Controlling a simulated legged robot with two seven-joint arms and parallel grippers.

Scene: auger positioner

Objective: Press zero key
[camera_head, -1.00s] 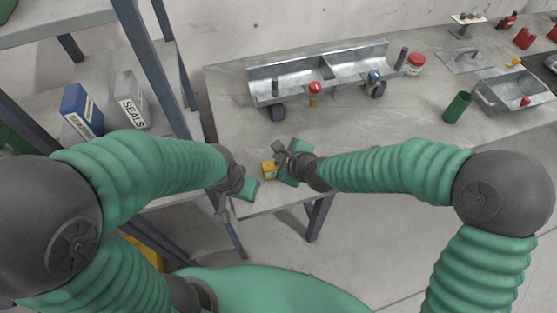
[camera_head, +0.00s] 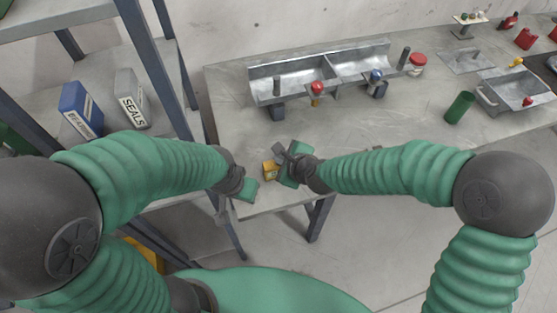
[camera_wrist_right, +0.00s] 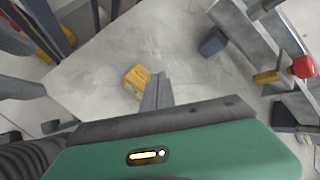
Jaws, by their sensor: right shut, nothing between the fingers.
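A small yellow box-shaped device (camera_head: 269,170) sits on the near left part of the workbench. It also shows in the right wrist view (camera_wrist_right: 136,78); a zero key cannot be made out on it at this size. My right gripper (camera_head: 281,152) is shut and empty, beside the device on its right. In the right wrist view its closed fingers (camera_wrist_right: 157,88) point up close to the device and overlap its lower right edge; I cannot tell whether they touch. My left gripper (camera_head: 246,190) is low at the bench's left corner, its jaws too unclear to read.
A metal trough (camera_head: 320,73) stands behind on the workbench (camera_head: 408,110), with a red knob (camera_head: 317,87) and a blue knob (camera_head: 376,75) in front. A green cylinder (camera_head: 459,107) and a metal tray (camera_head: 513,92) are at the right. A shelf (camera_head: 155,75) stands left.

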